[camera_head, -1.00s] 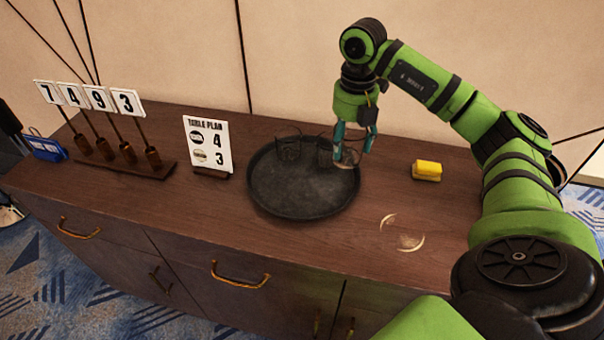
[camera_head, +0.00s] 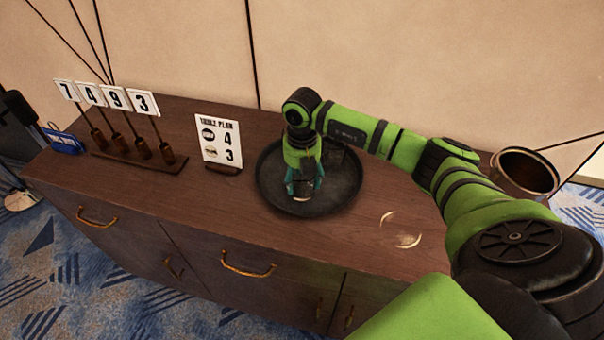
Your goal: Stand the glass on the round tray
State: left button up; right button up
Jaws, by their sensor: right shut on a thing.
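The round dark tray (camera_head: 345,200) lies on the wooden sideboard. My right gripper (camera_head: 304,188) points down over the tray's middle-left part, shut on the glass (camera_head: 302,197). Only a small clear part of the glass shows between the fingers; I cannot tell whether its base touches the tray. My left gripper is not in view.
A table plan card (camera_head: 219,140) stands just left of the tray. A number-card rack (camera_head: 135,155) and a blue object (camera_head: 64,140) are further left. Pale curved marks (camera_head: 406,240) show on the bare top at right. A dark round container (camera_head: 524,172) is at far right.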

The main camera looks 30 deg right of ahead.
jog(key=shift+f, duration=0.15)
jog(key=shift+f, duration=0.1)
jog(key=o, duration=1.5)
jog(key=shift+c, duration=0.2)
jog(key=shift+r, duration=0.25)
notch_tip(320, 180, up, 12)
jog(key=b, duration=0.3)
jog(key=shift+b, duration=0.4)
jog(key=shift+f, duration=0.15)
